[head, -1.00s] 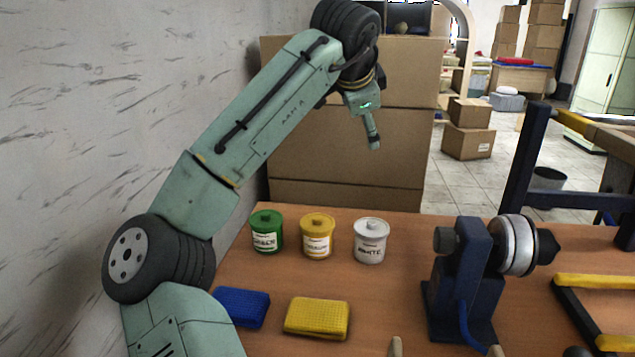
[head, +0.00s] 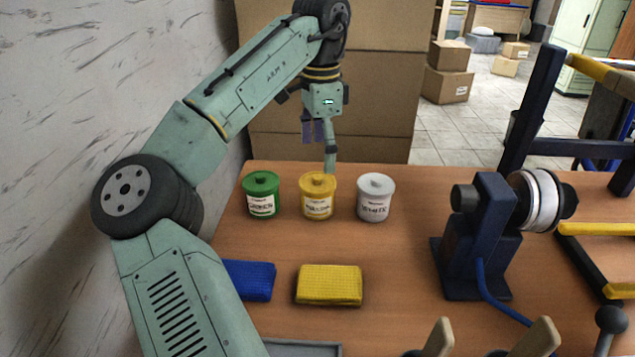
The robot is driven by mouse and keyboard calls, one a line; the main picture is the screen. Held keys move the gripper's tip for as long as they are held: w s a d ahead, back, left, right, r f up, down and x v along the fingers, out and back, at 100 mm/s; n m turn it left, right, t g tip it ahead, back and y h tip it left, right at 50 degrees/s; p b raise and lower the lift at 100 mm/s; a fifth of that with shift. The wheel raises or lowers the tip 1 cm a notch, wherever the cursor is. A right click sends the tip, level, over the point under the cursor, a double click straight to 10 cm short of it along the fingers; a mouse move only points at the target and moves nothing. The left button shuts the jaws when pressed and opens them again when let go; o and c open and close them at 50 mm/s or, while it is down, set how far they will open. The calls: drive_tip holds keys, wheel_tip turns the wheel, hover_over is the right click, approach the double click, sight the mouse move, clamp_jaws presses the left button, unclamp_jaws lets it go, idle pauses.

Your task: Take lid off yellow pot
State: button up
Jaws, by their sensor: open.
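The yellow pot (head: 316,207) stands upright on the table between the green pot (head: 262,205) and the white pot (head: 375,207). Its lid (head: 318,181), with a small knob, is on it. My gripper (head: 322,152) points down above and apparently behind the yellow pot. It is open and empty. One finger reaches down close to the lid in the picture; I cannot tell the exact depth gap.
A blue sponge (head: 249,280) and a yellow sponge (head: 329,285) lie in front of the pots. A dark blue machine (head: 478,235) stands to the right. Cardboard boxes (head: 385,90) rise behind the table. The wall (head: 60,90) is at the left.

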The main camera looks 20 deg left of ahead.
sight(318, 177)
drive_tip(key=f, duration=0.1)
drive_tip(key=f+p, duration=0.1)
drive_tip(key=f, duration=0.2)
drive_tip(key=shift+s+a+f, duration=0.1)
drive_tip(key=shift+a+f, duration=0.2)
drive_tip(key=shift+f, duration=0.45)
drive_tip(key=shift+c, duration=0.2)
drive_tip(key=c, duration=1)
drive_tip(key=shift+c, duration=0.2)
